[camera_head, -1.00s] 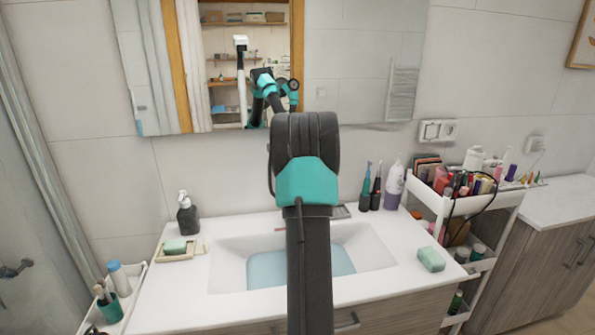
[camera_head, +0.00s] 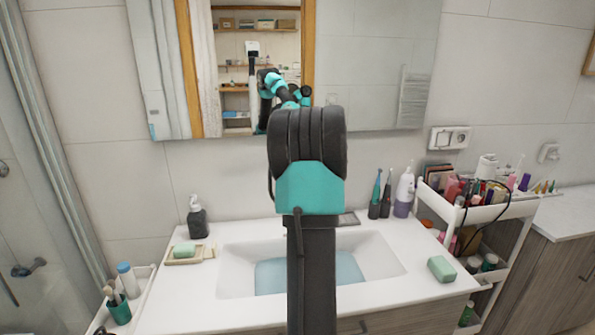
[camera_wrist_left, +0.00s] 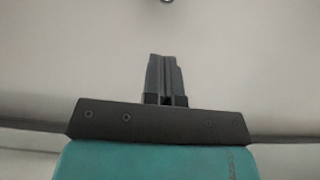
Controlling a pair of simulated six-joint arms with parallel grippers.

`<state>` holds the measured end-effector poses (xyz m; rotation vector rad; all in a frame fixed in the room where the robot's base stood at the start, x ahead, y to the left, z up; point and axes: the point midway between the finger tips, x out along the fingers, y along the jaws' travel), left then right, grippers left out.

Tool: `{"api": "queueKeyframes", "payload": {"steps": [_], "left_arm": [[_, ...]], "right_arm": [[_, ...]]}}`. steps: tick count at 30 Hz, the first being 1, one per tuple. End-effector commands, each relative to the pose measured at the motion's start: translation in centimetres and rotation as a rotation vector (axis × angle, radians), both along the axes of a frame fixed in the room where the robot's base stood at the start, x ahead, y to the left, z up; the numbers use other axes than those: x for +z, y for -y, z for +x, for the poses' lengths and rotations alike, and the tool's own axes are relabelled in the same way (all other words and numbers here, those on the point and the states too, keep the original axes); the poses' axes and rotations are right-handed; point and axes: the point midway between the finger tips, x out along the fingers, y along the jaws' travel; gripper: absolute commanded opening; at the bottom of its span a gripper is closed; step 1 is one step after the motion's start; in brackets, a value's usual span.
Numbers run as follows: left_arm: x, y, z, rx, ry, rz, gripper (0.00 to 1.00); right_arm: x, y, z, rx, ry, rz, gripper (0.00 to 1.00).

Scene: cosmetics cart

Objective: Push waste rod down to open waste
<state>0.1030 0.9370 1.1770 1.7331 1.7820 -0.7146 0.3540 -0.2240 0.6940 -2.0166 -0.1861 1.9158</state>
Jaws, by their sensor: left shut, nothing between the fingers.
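The white sink basin (camera_head: 232,272) holds pale blue water (camera_head: 345,268). The waste rod and the tap are not to be seen in the head view; my raised left arm covers the middle of the basin and its back edge. In the wrist view my left gripper (camera_wrist_left: 161,60) is shut and empty, over a blurred whitish surface. A small dark piece (camera_wrist_left: 166,2) shows just beyond its fingertips at the top edge; I cannot tell what it is or whether they touch. My right gripper is not in view.
On the counter stand a soap dispenser (camera_head: 197,217) and soap dish (camera_head: 186,258) at left, toothbrushes (camera_head: 380,195) and a bottle (camera_head: 404,192) at back right, and a green soap bar (camera_head: 441,269). A crowded cart (camera_head: 480,212) stands at right. A mirror (camera_head: 370,70) hangs behind.

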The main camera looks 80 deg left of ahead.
Motion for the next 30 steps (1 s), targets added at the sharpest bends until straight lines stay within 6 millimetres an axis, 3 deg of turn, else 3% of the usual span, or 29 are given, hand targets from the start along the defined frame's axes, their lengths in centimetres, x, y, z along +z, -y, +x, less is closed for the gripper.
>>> {"api": "queueKeyframes", "payload": {"steps": [6, 12, 30], "left_arm": [[2.8, 2.8, 0.1, -0.001, 0.001, 0.002, 0.0], [4.2, 4.1, 0.1, -0.001, 0.001, 0.001, 0.0], [4.2, 4.4, 0.3, -0.002, 0.005, -0.001, 0.0]], "right_arm": [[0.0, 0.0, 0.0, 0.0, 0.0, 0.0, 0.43], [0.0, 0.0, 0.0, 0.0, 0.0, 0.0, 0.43], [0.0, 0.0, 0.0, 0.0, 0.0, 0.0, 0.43]]}}
